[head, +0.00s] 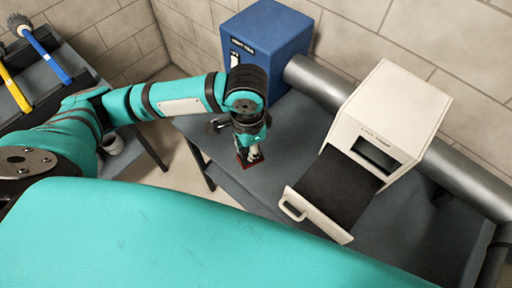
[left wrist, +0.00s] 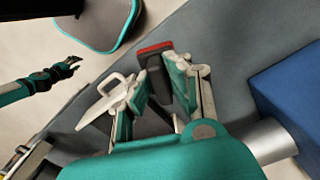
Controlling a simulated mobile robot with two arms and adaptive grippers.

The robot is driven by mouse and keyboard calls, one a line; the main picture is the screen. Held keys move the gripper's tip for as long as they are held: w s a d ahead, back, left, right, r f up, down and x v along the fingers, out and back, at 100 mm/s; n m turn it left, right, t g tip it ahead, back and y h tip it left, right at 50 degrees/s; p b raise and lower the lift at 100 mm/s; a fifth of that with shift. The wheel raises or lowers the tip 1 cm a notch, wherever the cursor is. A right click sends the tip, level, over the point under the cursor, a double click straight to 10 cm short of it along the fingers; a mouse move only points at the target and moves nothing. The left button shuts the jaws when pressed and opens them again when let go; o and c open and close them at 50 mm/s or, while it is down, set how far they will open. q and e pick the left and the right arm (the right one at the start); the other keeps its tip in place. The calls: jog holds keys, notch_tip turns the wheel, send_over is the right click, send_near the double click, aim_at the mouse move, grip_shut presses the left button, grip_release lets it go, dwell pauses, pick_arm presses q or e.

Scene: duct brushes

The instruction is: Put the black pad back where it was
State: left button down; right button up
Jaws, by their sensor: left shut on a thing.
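My left gripper (head: 252,152) is shut on a small dark block with a red face, which appears to be the black pad (head: 251,161). It is held low over the grey table, left of the open drawer; I cannot tell whether it touches the table. In the left wrist view the black pad (left wrist: 154,62) stands out between the fingers (left wrist: 170,85), its red edge outward. A white box (head: 388,120) has its drawer (head: 335,190) pulled out, with a dark inside and a white handle. An arm end at the left of the wrist view seems to be my right gripper (left wrist: 67,69); its jaws are unclear.
A blue box (head: 268,40) stands behind the left gripper. A thick grey pipe (head: 320,82) runs along the wall behind the white box. The grey table (head: 285,140) is bare between gripper and drawer. Brushes with blue (head: 47,57) and yellow (head: 15,90) handles are at far left.

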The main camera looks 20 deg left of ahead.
pick_arm(q)
jog(key=s+d+f+m+b, duration=0.2)
jog(key=s+d+f+m, duration=0.3)
jog(key=f+m, duration=0.45)
jog(key=w+a, duration=0.1)
jog(key=w, duration=0.4)
jog(key=w+a+f+p, duration=0.1)
jog(key=w+a, duration=0.1)
jog(key=w, duration=0.3)
jog(key=w+a+f+p, duration=0.1)
jog(key=w, duration=0.3)
jog(key=shift+w+a+f, duration=0.15)
jog(key=shift+w+a, duration=0.1)
jog(key=shift+w, duration=0.15)
notch_tip(320, 180, down, 3)
jog(key=shift+w+f+p, duration=0.1)
jog(key=shift+p, duration=0.45)
jog(key=shift+f, duration=0.25)
jog(key=shift+f, duration=0.15)
jog(key=c, duration=1.3)
grip_release()
jog(key=shift+o, duration=0.2)
notch_tip(320, 180, up, 12)
jog(key=shift+r+b, duration=0.2)
jog(key=shift+b, duration=0.1)
